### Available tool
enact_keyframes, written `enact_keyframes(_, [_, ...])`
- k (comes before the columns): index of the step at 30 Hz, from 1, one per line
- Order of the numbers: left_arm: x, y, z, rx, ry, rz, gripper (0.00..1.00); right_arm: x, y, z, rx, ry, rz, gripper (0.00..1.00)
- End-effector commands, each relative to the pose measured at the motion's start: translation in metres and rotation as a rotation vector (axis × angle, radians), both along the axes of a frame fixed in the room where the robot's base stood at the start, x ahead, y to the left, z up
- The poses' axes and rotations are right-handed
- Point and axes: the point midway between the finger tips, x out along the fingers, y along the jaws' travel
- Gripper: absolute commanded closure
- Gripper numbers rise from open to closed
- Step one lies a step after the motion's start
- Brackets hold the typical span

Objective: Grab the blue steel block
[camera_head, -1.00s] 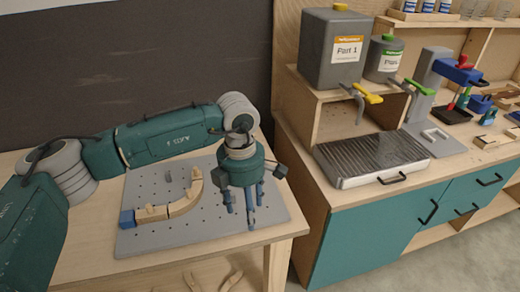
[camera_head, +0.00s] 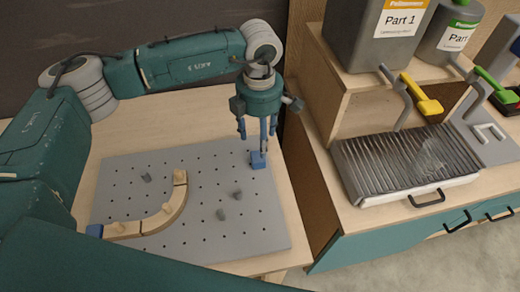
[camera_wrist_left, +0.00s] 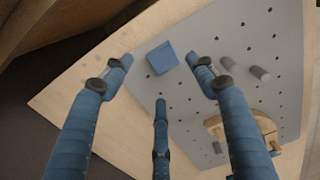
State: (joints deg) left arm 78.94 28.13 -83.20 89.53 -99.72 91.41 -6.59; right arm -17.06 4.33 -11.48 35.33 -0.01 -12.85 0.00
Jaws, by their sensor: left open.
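A blue block (camera_head: 258,161) sits on the far right part of the grey perforated board (camera_head: 215,240). My left gripper (camera_head: 257,134) is open, pointing down just above this block. In the left wrist view the blue block (camera_wrist_left: 162,58) lies on the board beyond the open fingers (camera_wrist_left: 160,78), in the gap between the two upper fingertips. Nothing is held. A second blue block (camera_head: 95,231) is at the left end of a curved wooden piece (camera_head: 165,214). My right gripper is not in view.
Grey pegs (camera_head: 222,214) stand on the board near the curved wood. To the right is a bench with a ribbed metal tray (camera_head: 390,165), a Part 1 container (camera_head: 370,35) and a yellow-handled tap (camera_head: 422,95).

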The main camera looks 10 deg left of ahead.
Motion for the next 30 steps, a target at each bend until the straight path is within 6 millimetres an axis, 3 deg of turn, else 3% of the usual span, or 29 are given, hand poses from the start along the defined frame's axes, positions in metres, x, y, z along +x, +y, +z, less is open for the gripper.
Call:
enact_keyframes(1, [-0.002,0.001,-0.007,0.003,0.004,0.000,0.42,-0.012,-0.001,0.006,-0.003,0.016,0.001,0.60])
enact_keyframes(5, [-0.001,0.000,-0.024,0.000,0.002,0.000,0.42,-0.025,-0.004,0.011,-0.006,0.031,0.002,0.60])
enact_keyframes(11, [-0.002,0.001,-0.037,0.001,0.003,0.000,0.42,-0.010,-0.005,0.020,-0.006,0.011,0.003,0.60])
enact_keyframes(15, [-0.006,0.003,-0.055,0.002,0.004,0.000,0.42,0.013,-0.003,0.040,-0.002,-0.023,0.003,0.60])
enact_keyframes(18, [-0.006,0.003,-0.071,0.002,0.004,0.002,0.42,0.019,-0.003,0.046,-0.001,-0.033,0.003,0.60])
enact_keyframes(23, [-0.005,0.003,-0.084,0.000,0.000,-0.001,0.42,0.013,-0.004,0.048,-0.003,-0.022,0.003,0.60])
enact_keyframes(29, [-0.005,0.003,-0.085,0.000,-0.001,-0.001,0.42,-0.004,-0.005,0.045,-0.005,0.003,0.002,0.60])
enact_keyframes(30, [-0.005,0.003,-0.085,0.000,-0.001,-0.001,0.50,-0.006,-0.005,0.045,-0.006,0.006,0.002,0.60])
